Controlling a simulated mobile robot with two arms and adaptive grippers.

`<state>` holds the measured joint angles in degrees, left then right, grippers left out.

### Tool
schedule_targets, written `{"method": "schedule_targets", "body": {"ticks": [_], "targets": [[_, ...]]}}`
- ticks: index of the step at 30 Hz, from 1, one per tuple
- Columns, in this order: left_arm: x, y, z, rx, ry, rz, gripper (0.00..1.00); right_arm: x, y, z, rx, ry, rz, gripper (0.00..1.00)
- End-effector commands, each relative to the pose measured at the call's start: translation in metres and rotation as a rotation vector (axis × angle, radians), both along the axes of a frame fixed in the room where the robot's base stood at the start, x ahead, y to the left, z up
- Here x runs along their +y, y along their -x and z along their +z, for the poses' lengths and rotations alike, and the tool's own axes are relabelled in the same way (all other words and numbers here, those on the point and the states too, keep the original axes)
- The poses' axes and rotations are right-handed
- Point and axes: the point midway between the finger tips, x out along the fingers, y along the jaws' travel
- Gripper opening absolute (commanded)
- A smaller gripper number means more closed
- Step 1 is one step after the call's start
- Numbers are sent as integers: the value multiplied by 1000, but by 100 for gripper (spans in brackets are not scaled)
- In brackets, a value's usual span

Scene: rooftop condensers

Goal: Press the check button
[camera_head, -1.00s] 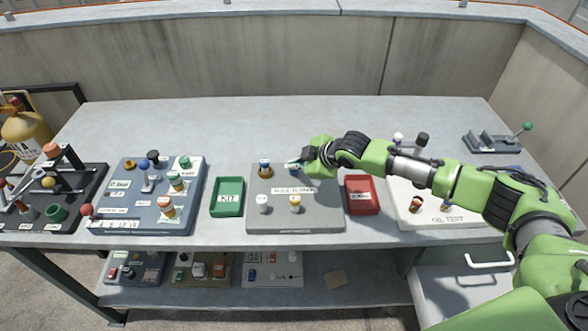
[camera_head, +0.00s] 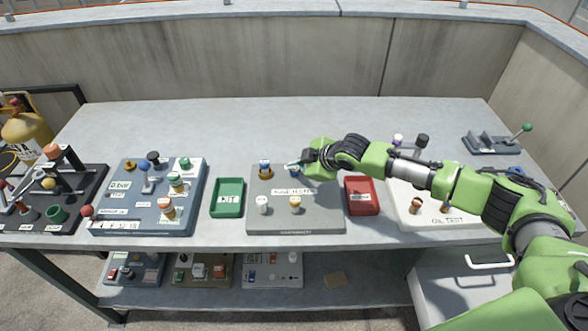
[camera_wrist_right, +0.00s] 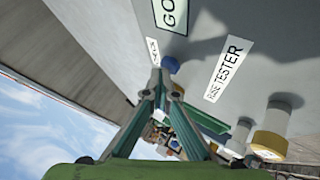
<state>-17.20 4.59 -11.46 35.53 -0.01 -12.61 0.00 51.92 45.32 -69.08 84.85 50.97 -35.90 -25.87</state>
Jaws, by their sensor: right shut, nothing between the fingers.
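The grey fuse tester (camera_head: 325,212) sits near the front middle of the table. A small blue button (camera_head: 294,171) is at its back, below my right fingertips; it also shows in the right wrist view (camera_wrist_right: 170,65), beside a small white label (camera_wrist_right: 153,52) too blurred to read surely. My right gripper (camera_head: 291,163) is shut and empty, reaching in from the right. In the right wrist view my fingertips (camera_wrist_right: 161,76) appear close to the blue button; I cannot tell whether they touch it. My left gripper is not in view.
A green KIT tray (camera_head: 227,211) stands left of the tester and a red tray (camera_head: 362,208) right of it. A blue-and-orange piece (camera_head: 265,168) and two capped cylinders (camera_head: 262,204) (camera_head: 295,204) stand on the tester. The table's back is clear.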

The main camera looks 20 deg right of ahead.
Motion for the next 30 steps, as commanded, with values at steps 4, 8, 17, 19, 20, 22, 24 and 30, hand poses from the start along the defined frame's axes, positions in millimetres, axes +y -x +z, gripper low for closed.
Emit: {"method": "schedule_targets", "body": {"ticks": [4, 8, 17, 19, 20, 22, 24, 30], "targets": [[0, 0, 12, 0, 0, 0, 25, -1, 1, 11, 3, 1, -1, 0], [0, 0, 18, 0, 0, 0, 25, 0, 1, 17, 3, 1, -1, 0], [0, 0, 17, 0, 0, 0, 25, 0, 0, 16, 1, 1, 0, 0], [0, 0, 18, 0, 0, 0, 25, 0, 0, 18, 0, 0, 0, 0], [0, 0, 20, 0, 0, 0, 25, 0, 0, 19, 0, 0, 0, 0], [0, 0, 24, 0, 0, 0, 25, 0, 0, 23, 0, 0, 0, 0], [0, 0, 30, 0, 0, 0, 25, 0, 0, 30, 0, 0, 0, 0], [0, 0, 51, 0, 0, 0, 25, 0, 0, 52, 0, 0, 0, 0]]}}
